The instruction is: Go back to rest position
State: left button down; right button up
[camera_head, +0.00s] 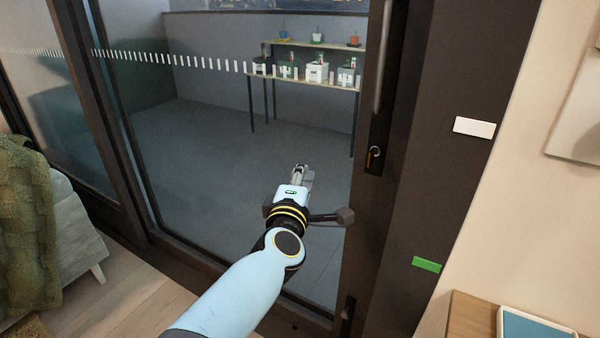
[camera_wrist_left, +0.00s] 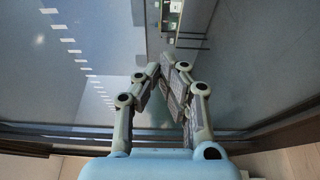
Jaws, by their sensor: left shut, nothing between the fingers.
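My left gripper (camera_head: 300,172) is at the end of my light blue left arm, in front of the glass door (camera_head: 200,150). It is shut and empty. In the left wrist view the two fingers of my left gripper (camera_wrist_left: 162,72) meet at the tips, with the glass behind them. I cannot tell whether the fingers touch the glass. My right gripper is in neither view.
The dark door frame (camera_head: 415,150) with a lock (camera_head: 375,153) stands right of my left arm. A sofa with a green throw (camera_head: 25,220) is at the left. A wooden cabinet (camera_head: 462,312) is at the lower right. Behind the glass stands a plant shelf (camera_head: 315,45).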

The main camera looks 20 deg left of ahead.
pick_arm(q)
jog(key=s+a+f+m+g+h, duration=0.1)
jog(key=s+f+m+g+h, duration=0.3)
jog(key=s+f, duration=0.95)
jog(key=s+a+f+m+g+y, duration=0.1)
jog(key=s+f+m+g, duration=0.3)
jog(key=s+f, duration=0.9)
jog(key=s+a+f+m+g, duration=0.2)
jog(key=s+f, duration=0.4)
jog(key=s, duration=0.4)
jog(key=s+a+f+m+g, duration=0.1)
jog(key=s+f+m+g, duration=0.3)
jog(key=s, duration=0.7)
jog(key=s+a+f+m+g, duration=0.2)
jog(key=s+f+m, duration=0.5)
jog(key=s, duration=0.4)
jog(key=shift+s+a+f+g+h, duration=0.2)
jog(key=shift+a+f+g+h, duration=0.1)
jog(key=shift+f+g, duration=0.1)
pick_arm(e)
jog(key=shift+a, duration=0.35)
pick_arm(q)
jog(key=shift+w, duration=0.1)
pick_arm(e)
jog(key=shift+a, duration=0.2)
